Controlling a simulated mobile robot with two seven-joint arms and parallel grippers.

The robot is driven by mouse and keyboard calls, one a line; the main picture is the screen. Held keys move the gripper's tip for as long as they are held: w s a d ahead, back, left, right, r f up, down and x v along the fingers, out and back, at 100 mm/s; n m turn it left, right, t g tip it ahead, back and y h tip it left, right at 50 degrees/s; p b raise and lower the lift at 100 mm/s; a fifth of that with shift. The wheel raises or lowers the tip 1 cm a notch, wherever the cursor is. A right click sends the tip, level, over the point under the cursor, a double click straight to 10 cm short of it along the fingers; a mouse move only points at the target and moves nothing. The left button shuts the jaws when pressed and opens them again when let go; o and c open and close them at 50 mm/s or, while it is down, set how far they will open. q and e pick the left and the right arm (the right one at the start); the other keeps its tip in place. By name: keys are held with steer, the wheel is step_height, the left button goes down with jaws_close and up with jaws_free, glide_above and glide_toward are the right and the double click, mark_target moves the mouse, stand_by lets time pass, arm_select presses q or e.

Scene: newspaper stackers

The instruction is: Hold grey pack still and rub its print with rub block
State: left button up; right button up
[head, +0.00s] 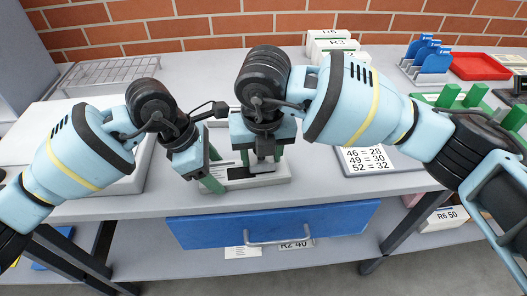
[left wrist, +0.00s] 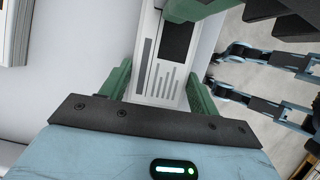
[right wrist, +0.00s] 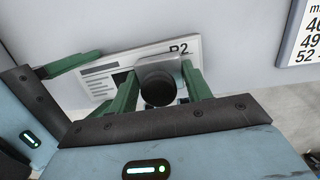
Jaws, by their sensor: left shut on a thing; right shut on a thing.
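The grey pack (head: 279,178) lies flat on the table in front of me, with dark and grey print on its pale top. It also shows in the left wrist view (left wrist: 146,72) and, with an "R2" label, in the right wrist view (right wrist: 192,47). My left gripper (head: 212,172) is shut on the pack's left end, one finger on each side. My right gripper (right wrist: 160,90) is shut on the rub block, a grey block (head: 264,165) with a dark round knob (right wrist: 157,88). The block is over the printed top; whether it touches is hidden.
A wire rack (head: 112,70) and a pale tray (head: 120,182) stand at the left. White boxes (head: 332,43) stand behind. A card with sums (head: 372,160) lies right of the pack. Blue dividers (head: 433,58) and a red tray (head: 478,66) are further right. A blue drawer (head: 275,226) is below.

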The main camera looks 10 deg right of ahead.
steer(key=shift+a, duration=0.1)
steer(key=shift+a, duration=0.7)
steer(key=shift+s+a, duration=0.1)
steer(key=shift+a, duration=0.1)
steer(key=shift+a, duration=0.8)
steer(key=shift+a+r, duration=0.1)
steer(key=shift+a, duration=0.45)
steer(key=shift+d, duration=0.2)
